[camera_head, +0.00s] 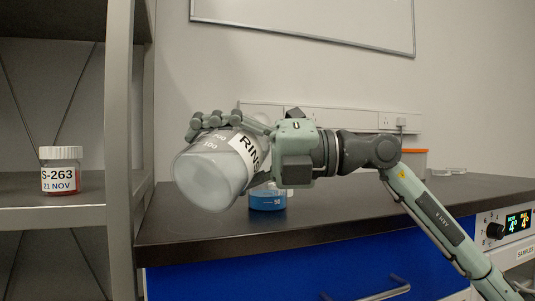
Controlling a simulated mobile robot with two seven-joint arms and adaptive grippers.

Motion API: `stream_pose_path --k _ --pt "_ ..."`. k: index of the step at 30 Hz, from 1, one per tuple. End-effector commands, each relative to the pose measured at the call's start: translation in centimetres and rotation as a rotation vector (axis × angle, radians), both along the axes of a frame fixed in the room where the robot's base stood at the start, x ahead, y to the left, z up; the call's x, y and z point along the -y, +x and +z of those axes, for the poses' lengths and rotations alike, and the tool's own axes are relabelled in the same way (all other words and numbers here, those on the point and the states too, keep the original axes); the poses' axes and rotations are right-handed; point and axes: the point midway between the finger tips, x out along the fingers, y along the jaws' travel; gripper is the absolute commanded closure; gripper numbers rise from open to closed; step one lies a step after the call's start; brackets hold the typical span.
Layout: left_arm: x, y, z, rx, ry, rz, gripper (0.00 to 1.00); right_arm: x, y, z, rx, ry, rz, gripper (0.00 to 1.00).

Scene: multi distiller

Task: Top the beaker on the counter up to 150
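My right gripper (228,125), on the arm from the right, is shut on a translucent beaker (208,172). It carries a white label beginning "RIN" and marks including 100 and 200. This beaker is held up over the left part of the counter, tilted, with its wide round end towards the lower left. I cannot tell how much liquid is in it. A smaller beaker (267,200) with blue liquid stands upright on the counter (350,214), behind and below the held one. A mark like 50 shows on it; its top is partly hidden. My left gripper is not in view.
A metal shelf (118,150) at left holds a jar (61,171) labelled S-263. A device with lit displays (505,230) stands at lower right. An orange tub (414,162) is at the back right. The counter's middle is clear below my arm.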

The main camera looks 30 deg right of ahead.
Motion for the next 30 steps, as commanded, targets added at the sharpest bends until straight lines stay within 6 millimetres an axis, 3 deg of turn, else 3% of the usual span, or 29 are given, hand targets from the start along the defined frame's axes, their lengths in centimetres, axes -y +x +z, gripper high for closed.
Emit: stream_pose_path --k 30 --pt "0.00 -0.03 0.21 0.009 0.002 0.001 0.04 -0.08 -0.12 0.71 -0.027 0.055 -0.002 0.94"
